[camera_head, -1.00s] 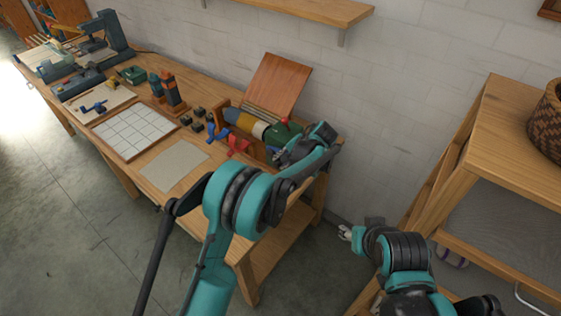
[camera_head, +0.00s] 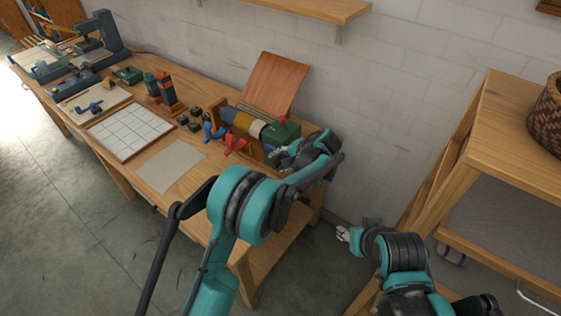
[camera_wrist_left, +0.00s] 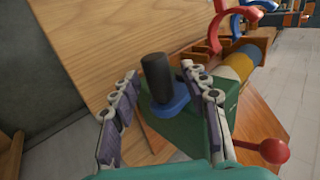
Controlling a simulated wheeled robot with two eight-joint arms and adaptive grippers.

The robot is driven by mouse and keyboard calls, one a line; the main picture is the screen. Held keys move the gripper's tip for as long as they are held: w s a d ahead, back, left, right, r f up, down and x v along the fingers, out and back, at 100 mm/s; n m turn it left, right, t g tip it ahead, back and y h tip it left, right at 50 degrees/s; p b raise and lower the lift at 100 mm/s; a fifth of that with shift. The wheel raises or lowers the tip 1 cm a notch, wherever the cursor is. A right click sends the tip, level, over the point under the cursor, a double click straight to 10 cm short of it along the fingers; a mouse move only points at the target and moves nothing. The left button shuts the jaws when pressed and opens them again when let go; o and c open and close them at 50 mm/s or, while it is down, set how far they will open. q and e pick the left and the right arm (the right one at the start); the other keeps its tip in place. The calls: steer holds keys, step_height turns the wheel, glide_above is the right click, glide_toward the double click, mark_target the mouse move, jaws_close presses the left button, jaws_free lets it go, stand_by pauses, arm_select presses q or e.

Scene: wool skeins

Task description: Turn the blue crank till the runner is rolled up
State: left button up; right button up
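The blue crank (camera_wrist_left: 172,106) shows in the left wrist view as a blue piece with an upright dark handle (camera_wrist_left: 157,78), on a green housing (camera_wrist_left: 180,137). The housing also shows in the head view (camera_head: 281,131). My left gripper (camera_wrist_left: 158,72) is open, one finger on each side of the handle, with gaps visible; whether anything touches is unclear. In the head view my left gripper (camera_head: 284,157) is at the housing's near right side. The striped roll (camera_head: 243,122), seemingly the runner, sits in a wooden frame beside the housing. My right gripper (camera_head: 343,233) is small, low beside the bench.
A red-knobbed lever (camera_wrist_left: 273,151) sticks out near the housing. Blue (camera_head: 211,132) and red (camera_head: 235,145) curved pieces stand at the roll's front. A wooden board (camera_head: 274,84) leans behind. A shelf unit (camera_head: 480,150) stands right. The beige sheet (camera_head: 171,165) lies flat and clear.

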arm_select(q)
steer(key=shift+d, duration=0.1)
steer(key=v, duration=1.2)
